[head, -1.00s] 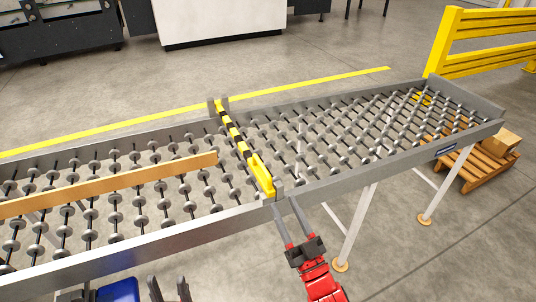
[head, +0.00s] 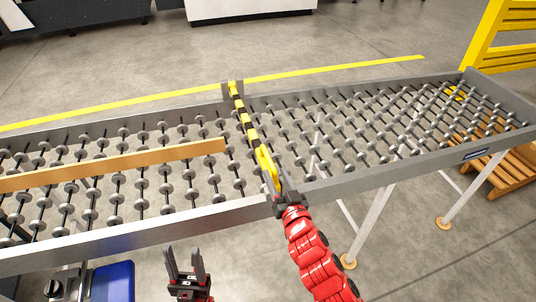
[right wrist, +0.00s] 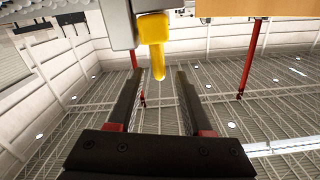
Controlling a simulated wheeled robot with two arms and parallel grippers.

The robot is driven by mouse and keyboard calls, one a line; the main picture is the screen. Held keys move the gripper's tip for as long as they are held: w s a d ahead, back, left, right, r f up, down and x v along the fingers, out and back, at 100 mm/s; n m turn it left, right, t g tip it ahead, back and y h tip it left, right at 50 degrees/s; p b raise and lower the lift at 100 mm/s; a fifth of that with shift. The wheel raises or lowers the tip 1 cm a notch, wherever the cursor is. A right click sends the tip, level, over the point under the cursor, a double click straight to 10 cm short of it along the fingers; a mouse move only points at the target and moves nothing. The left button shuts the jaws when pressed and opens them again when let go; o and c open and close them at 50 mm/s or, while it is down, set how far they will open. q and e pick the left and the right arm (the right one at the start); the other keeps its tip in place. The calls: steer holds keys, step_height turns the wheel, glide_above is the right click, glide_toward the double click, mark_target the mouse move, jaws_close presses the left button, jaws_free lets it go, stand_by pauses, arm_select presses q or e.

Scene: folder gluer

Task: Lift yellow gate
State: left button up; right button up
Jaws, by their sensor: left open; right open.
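The yellow gate (head: 243,118) is a yellow-and-black striped bar lying across the roller conveyor, with a yellow handle (head: 267,163) at its near end. My right gripper (head: 277,182) is at the near rail, beside the handle, and partly covers the gate's near end. In the right wrist view the yellow handle (right wrist: 154,45) points down toward the gap between the open fingers of my right gripper (right wrist: 155,80). The fingers are not closed on it. My left gripper (head: 186,258) is open and empty, in front of the conveyor's near side.
The conveyor's near rail (head: 150,226) runs across the view. A long tan board (head: 110,166) lies on the rollers left of the gate. The rollers to the right are clear. A yellow barrier (head: 500,45) and wooden pallet (head: 512,178) stand at right.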

mark_target(263, 147)
steer(key=p+x, duration=0.1)
steer(key=x, duration=0.7)
steer(key=shift+w+p, duration=0.2)
steer(key=shift+p, duration=0.1)
steer(key=shift+f, duration=0.1)
jaws_close()
stand_by(1.0)
